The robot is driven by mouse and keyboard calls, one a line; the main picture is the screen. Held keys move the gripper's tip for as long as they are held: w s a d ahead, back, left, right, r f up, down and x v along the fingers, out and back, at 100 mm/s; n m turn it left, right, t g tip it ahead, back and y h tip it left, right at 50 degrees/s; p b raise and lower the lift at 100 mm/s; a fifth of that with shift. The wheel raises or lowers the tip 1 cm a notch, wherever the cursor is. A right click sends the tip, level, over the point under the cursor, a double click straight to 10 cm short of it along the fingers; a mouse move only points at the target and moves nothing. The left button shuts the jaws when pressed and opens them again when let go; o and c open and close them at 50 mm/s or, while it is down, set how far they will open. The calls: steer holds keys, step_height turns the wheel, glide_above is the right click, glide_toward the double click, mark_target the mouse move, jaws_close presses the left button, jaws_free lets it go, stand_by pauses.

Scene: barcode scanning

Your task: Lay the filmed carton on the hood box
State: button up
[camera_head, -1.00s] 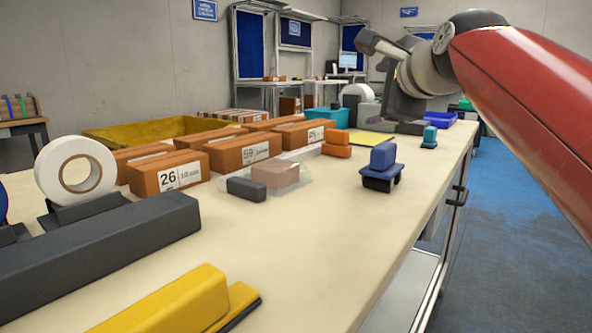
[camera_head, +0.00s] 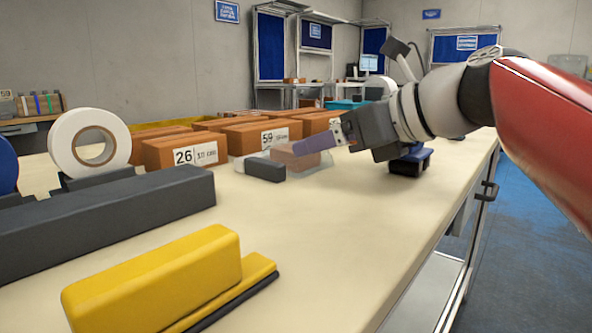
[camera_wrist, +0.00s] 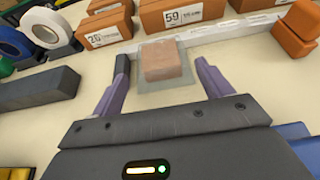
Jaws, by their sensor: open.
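The filmed carton (camera_head: 292,157) is a small brown box in clear film, lying on the table. In the wrist view the carton (camera_wrist: 168,61) lies ahead, between the lines of my two purple fingers. My gripper (camera_wrist: 162,77) is open, with nothing held; its fingertips are near the film's edges, and I cannot tell their height. In the head view my gripper (camera_head: 318,142) partly covers the carton. I cannot tell for certain which thing is the hood box; several brown boxes, such as the one marked 59 (camera_head: 258,138), stand behind the carton.
A small dark grey block (camera_head: 265,169) lies close to the carton's left. A blue piece (camera_head: 410,163) stands to the right below my wrist. A long dark bar (camera_head: 110,215), a yellow piece (camera_head: 160,285) and a tape roll (camera_head: 90,143) lie left.

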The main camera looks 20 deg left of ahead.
steer(key=x, duration=0.7)
steer(key=shift+w+a+r+b, duration=0.1)
steer(key=shift+a+r+b, duration=0.05)
steer(key=shift+b, duration=0.25)
steer(key=c, duration=1.2)
steer(key=shift+r, duration=0.1)
step_height(320, 180, up, 20)
steer(key=p, duration=1.1)
steer(key=shift+p, duration=0.3)
